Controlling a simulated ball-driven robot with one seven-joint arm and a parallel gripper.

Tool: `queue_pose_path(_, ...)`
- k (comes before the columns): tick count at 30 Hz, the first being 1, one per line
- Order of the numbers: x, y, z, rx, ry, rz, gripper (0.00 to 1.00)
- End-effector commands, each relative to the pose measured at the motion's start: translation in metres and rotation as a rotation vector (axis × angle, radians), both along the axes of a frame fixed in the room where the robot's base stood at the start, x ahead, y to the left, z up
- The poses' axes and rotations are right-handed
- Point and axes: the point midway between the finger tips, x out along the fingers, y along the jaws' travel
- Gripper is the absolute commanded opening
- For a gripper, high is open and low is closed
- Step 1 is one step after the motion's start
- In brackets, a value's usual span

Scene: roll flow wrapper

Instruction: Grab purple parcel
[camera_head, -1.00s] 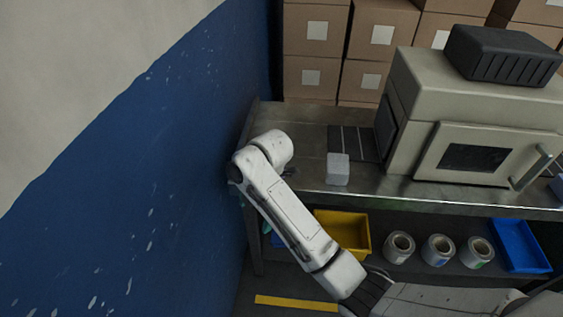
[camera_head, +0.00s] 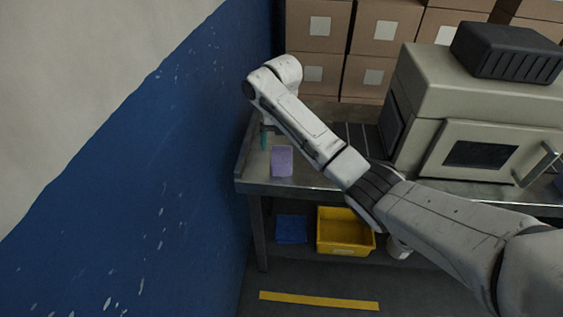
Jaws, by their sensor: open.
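The purple parcel (camera_head: 282,162) is a small pale-purple block on the left end of the metal bench, near its front edge. My gripper (camera_head: 269,121) is mostly hidden below the end of my arm, a little behind and to the left of the parcel in the picture. It is open and appears apart from the parcel. A narrow teal piece (camera_head: 264,140) shows just below it; I cannot tell what it belongs to.
The beige wrapper machine (camera_head: 430,125) stands on the bench (camera_head: 310,185) to the right. A blue wall (camera_head: 160,170) closes off the left. Stacked cartons (camera_head: 375,25) stand behind. A yellow bin (camera_head: 345,238) and a blue tray (camera_head: 292,229) sit below.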

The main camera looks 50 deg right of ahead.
Motion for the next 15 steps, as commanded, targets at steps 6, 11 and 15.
queue_pose_path(6, -0.001, 0.000, -0.023, 0.002, 0.003, 0.000, 0.94)
queue_pose_path(11, 0.000, 0.000, -0.046, 0.000, 0.001, -0.001, 0.94)
queue_pose_path(15, 0.000, 0.000, -0.056, 0.000, 0.000, -0.001, 0.94)
